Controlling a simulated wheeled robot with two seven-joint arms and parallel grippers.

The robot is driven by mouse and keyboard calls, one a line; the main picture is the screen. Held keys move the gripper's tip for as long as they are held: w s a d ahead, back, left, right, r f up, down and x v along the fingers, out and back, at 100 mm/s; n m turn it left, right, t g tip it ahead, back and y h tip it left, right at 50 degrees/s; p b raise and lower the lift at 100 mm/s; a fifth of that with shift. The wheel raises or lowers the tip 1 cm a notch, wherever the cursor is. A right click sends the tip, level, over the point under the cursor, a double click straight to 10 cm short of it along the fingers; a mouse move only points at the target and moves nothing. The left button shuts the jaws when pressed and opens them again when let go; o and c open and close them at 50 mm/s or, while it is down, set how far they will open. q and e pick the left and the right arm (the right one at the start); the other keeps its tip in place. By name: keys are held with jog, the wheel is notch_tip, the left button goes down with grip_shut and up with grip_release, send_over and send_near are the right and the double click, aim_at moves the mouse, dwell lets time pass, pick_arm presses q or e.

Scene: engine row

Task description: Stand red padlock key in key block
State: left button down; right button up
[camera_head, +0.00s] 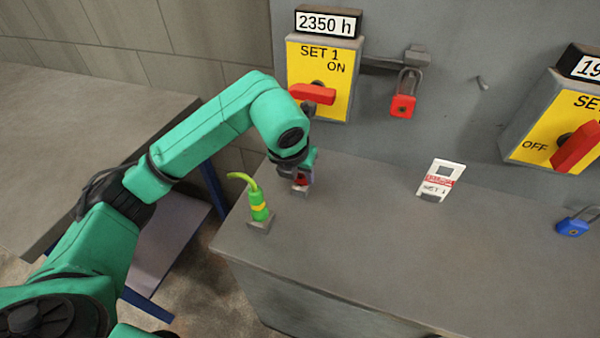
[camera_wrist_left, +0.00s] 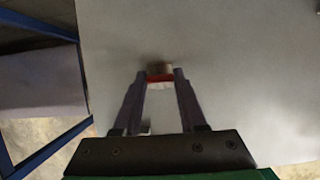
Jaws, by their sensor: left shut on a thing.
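Only a bit of red shows between the fingers. In the left wrist view the red key (camera_wrist_left: 160,78) sits between the fingertips (camera_wrist_left: 160,80). The small key block (camera_head: 300,190) is right under the key; it also shows just beyond the fingertips (camera_wrist_left: 158,67). I cannot tell whether the key is in the block or just above it. My right gripper is not in view.
A green bottle with a curved spout (camera_head: 259,208) stands on a small base left of the gripper. A white SET 1 tag (camera_head: 440,180) is to the right. A red padlock (camera_head: 403,104) hangs by the yellow SET 1 switch box (camera_head: 302,65); a blue padlock (camera_head: 572,228) is far right.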

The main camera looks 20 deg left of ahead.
pick_arm(q)
jog(key=shift+f, duration=0.2)
jog(key=shift+c, duration=1.9)
grip_release()
jog(key=v, duration=1.4)
jog(key=shift+s+r, duration=0.15)
jog(key=shift+r, duration=0.2)
